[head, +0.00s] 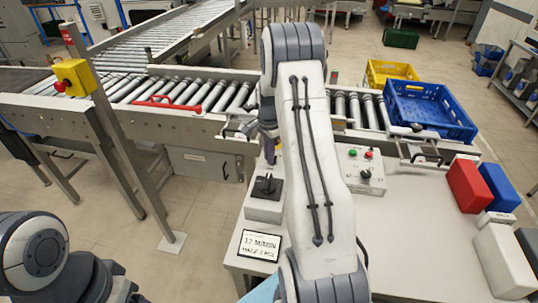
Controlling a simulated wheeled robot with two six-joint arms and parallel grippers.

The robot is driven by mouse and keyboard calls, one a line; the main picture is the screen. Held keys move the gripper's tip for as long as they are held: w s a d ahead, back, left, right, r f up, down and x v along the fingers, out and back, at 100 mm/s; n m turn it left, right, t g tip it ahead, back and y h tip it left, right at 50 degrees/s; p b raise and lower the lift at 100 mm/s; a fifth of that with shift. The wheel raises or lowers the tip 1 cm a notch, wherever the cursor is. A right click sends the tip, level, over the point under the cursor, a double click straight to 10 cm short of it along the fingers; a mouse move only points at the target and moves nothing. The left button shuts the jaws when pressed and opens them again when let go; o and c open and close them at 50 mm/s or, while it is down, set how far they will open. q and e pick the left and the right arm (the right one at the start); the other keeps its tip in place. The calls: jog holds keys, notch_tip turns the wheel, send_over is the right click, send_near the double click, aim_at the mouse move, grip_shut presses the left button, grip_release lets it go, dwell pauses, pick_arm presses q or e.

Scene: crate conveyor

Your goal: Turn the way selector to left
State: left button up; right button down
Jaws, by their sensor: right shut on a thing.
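The way selector (267,187) appears to be the black handle on a small pale box at the near edge of the conveyor, left of my right forearm. My right gripper (269,158) points down just above and behind this handle, partly covered by my own arm. Its fingers look closed at the handle's top, but the contact is small and hard to make out. Which way the handle points is not clear. My left arm shows only at the lower left, and its gripper is out of view.
A control box (366,170) with green and red buttons stands right of my arm. A blue crate (428,108) and a yellow crate (391,72) are beyond it. Red (467,184) and blue (499,187) blocks stand at right. A yellow emergency-stop box (76,77) is on a post.

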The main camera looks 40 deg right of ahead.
jog(key=shift+n, duration=0.3)
jog(key=n, duration=0.3)
jog(key=shift+s+n, duration=0.2)
jog(key=shift+n, duration=0.1)
jog(key=n, duration=0.4)
jog(key=shift+s+d+n, duration=0.15)
jog(key=shift+s+n, duration=0.05)
jog(key=shift+n, duration=0.1)
jog(key=n, duration=0.4)
jog(key=shift+s+d+p, duration=0.1)
jog(key=shift+d+p, duration=0.1)
jog(key=shift+p, duration=0.1)
jog(key=n, duration=0.4)
jog(key=shift+d+r+n, duration=0.1)
jog(key=shift+d+n, duration=0.1)
jog(key=shift+n, duration=0.1)
jog(key=c, duration=0.9)
grip_release()
jog(key=shift+n, duration=0.3)
notch_tip(320, 180, up, 10)
jog(key=b, duration=0.2)
jog(key=shift+r, duration=0.2)
